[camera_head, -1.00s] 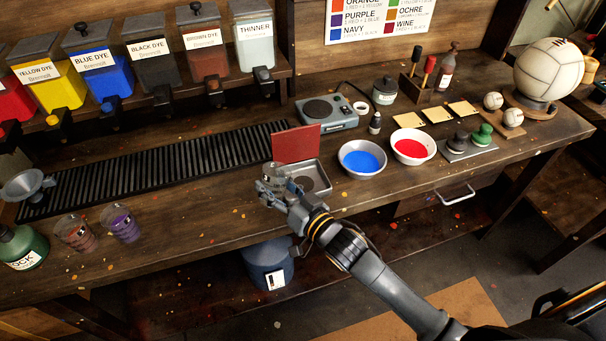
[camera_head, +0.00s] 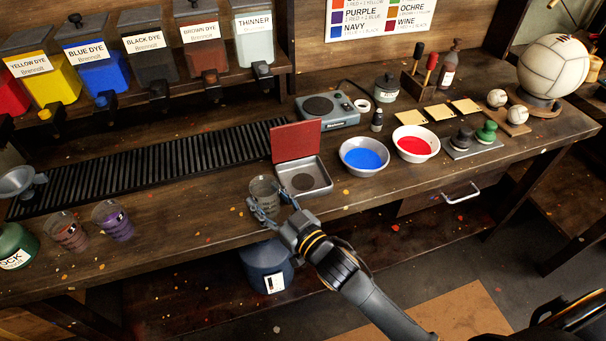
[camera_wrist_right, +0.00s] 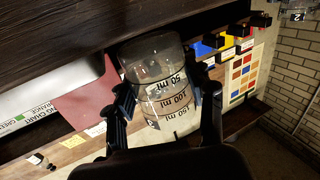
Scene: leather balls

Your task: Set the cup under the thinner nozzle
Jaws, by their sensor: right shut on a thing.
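My right gripper (camera_head: 265,204) is shut on a clear measuring cup (camera_head: 263,187) at the table's front part, left of the metal tin. In the right wrist view the cup (camera_wrist_right: 158,82) sits between the two fingers, with ml marks on its wall; it looks empty. The thinner dispenser (camera_head: 254,40) is the rightmost on the back shelf, with its dark nozzle (camera_head: 262,69) below. The cup is in front of and well below that nozzle, not under it. Whether the cup touches the table I cannot tell. My left gripper is not in view.
A slatted black drip grate (camera_head: 150,165) lies below the dispensers. An open tin with a red lid (camera_head: 297,142) stands just right of the cup. Bowls of blue (camera_head: 362,158) and red (camera_head: 411,146) dye stand further right. Two cups with dye (camera_head: 113,222) stand at left.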

